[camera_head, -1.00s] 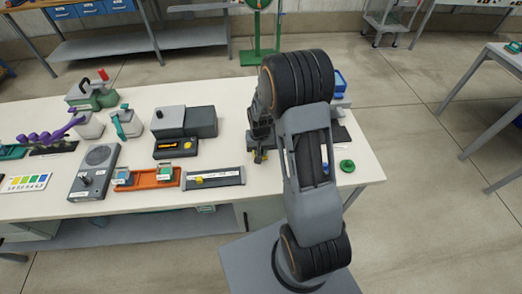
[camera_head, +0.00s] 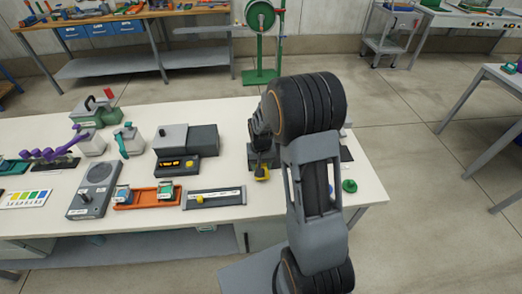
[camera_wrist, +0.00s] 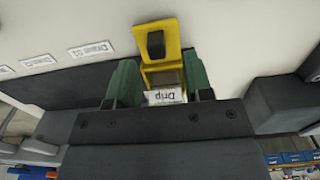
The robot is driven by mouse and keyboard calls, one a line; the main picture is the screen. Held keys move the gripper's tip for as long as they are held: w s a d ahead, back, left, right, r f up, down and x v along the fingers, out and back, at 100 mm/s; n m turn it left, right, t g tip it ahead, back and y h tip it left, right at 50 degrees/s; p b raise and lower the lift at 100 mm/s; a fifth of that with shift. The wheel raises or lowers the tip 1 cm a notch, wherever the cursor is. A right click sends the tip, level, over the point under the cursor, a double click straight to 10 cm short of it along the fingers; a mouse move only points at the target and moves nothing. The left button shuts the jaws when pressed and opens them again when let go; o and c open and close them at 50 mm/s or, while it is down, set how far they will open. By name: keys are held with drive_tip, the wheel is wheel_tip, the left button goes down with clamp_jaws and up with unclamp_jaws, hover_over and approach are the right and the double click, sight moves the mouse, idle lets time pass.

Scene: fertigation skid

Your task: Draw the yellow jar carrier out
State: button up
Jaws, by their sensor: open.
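The yellow jar carrier (camera_wrist: 158,38) is in the upper middle of the wrist view, with a dark knob or opening in its face. Its lower part runs between the fingers, by a white label reading "Drip". My gripper (camera_wrist: 161,75) is open, its two green fingers standing apart to the left and right of the carrier's lower part. I cannot tell whether either finger touches it. In the head view a small yellow part of the carrier (camera_head: 262,174) shows below my dark gripper (camera_head: 261,152); my arm hides much of the area behind.
On the white bench (camera_head: 270,206), left of the arm, stand a dark grey boxy device (camera_head: 186,139), a slotted bar with a yellow knob (camera_head: 215,197) and an orange tray (camera_head: 147,197). A green round knob (camera_head: 349,185) lies right of the arm.

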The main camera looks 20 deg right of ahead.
wheel_tip(320, 180, up, 10)
drive_tip(key=shift+r, duration=0.15)
idle(0.7)
